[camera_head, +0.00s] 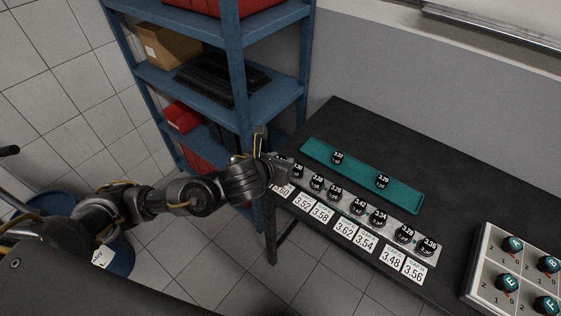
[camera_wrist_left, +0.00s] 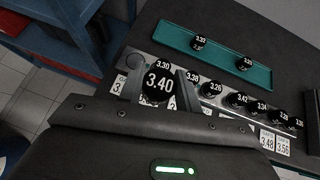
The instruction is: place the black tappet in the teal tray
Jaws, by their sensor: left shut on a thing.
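My left gripper (camera_head: 280,167) is shut on a black tappet marked 3.40 (camera_wrist_left: 159,86), which shows between the fingers in the left wrist view. The gripper is over the left end of the light tappet rack; in the head view it hides the held tappet. The teal tray (camera_head: 360,171) lies on the dark bench behind the rack, to the right of the gripper. It holds two black tappets, one toward its left (camera_head: 338,158) and one toward its right (camera_head: 382,181). My right gripper is not in view.
Several black tappets, such as 3.42 (camera_head: 359,206), sit in the rack with white number cards (camera_head: 344,228) in front. A box with teal-topped knobs (camera_head: 515,244) stands at the right. A blue shelf (camera_head: 240,80) stands close behind my left arm. The tray has bare room.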

